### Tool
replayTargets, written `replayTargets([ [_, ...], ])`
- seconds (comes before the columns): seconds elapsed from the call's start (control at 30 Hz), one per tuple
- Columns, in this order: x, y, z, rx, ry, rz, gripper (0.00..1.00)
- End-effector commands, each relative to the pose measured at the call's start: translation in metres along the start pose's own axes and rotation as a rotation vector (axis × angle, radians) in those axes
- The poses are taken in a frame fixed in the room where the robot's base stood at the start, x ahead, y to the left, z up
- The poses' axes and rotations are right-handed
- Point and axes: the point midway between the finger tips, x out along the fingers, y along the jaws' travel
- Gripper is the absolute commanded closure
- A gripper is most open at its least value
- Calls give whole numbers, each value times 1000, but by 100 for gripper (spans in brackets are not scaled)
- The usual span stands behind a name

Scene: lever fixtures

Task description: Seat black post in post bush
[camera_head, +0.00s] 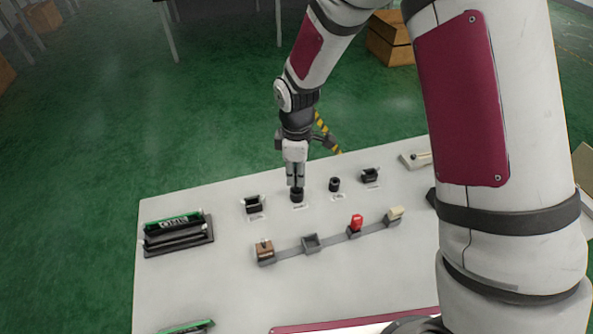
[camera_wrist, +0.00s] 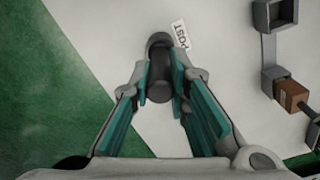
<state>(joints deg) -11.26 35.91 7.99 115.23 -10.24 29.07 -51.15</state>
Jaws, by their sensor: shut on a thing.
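My gripper (camera_head: 296,183) points down over the back part of the table. In the wrist view, its teal-lined fingers are closed on the black post (camera_wrist: 160,88), a dark cylinder. A wider dark round piece (camera_wrist: 158,40), which looks like the post bush, shows at the post's far end, beside a "POST" label (camera_wrist: 180,34). In the head view, the black bush (camera_head: 297,196) is directly below the fingertips. The post's lower end is hidden, so I cannot tell how deep it sits.
Black holders stand on both sides: a square one (camera_head: 253,205), a round one (camera_head: 334,184) and another square one (camera_head: 370,175). In front, a grey rail carries a brown block (camera_head: 264,250), an empty grey socket (camera_head: 311,242), a red piece (camera_head: 356,223) and a beige piece (camera_head: 395,213).

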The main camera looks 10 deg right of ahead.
Motion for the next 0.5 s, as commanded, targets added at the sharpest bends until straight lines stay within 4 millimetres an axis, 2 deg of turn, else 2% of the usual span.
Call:
replayTargets([
  [0.5, 12, 0, 0, 0, 0, 0, 100],
])
